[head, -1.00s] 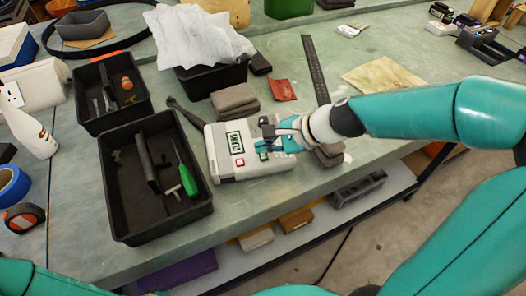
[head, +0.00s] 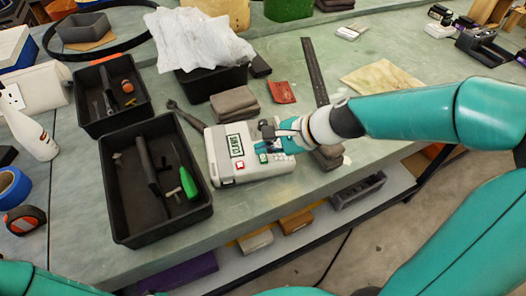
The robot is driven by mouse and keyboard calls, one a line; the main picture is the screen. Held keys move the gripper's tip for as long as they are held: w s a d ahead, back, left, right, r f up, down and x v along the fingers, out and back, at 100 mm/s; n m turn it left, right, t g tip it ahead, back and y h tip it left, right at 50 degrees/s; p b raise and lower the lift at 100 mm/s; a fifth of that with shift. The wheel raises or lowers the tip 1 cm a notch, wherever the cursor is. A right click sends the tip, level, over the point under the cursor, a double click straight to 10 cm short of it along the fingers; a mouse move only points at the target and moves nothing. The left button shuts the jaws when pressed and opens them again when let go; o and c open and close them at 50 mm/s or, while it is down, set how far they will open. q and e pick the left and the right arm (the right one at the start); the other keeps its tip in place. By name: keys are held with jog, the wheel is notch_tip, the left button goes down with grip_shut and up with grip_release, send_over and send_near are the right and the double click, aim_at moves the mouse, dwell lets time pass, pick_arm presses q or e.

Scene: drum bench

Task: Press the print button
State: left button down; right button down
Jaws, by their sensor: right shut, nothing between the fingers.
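A white label machine (head: 222,148) lies on the bench, with a small display (head: 236,145) in a dark green frame. A red button (head: 240,166) and a green button (head: 263,158) show on its near side. I cannot read which is the print button. My right gripper (head: 268,131) is shut and empty over the right part of the machine's top. It hides some of that surface, and I cannot tell whether the fingertips touch it. My left gripper is out of view.
A black tray (head: 124,222) with a green-handled screwdriver (head: 188,183) stands just left of the machine. Grey folded cloths (head: 234,102) lie behind it, and a dark ruler (head: 315,70) lies beyond. The bench's front edge is close on the near side.

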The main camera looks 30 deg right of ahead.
aim_at(265, 157)
jog(key=shift+r, duration=0.3)
notch_tip(265, 157, up, 6)
jog(key=p, duration=0.6)
dwell(0.3)
dwell(0.5)
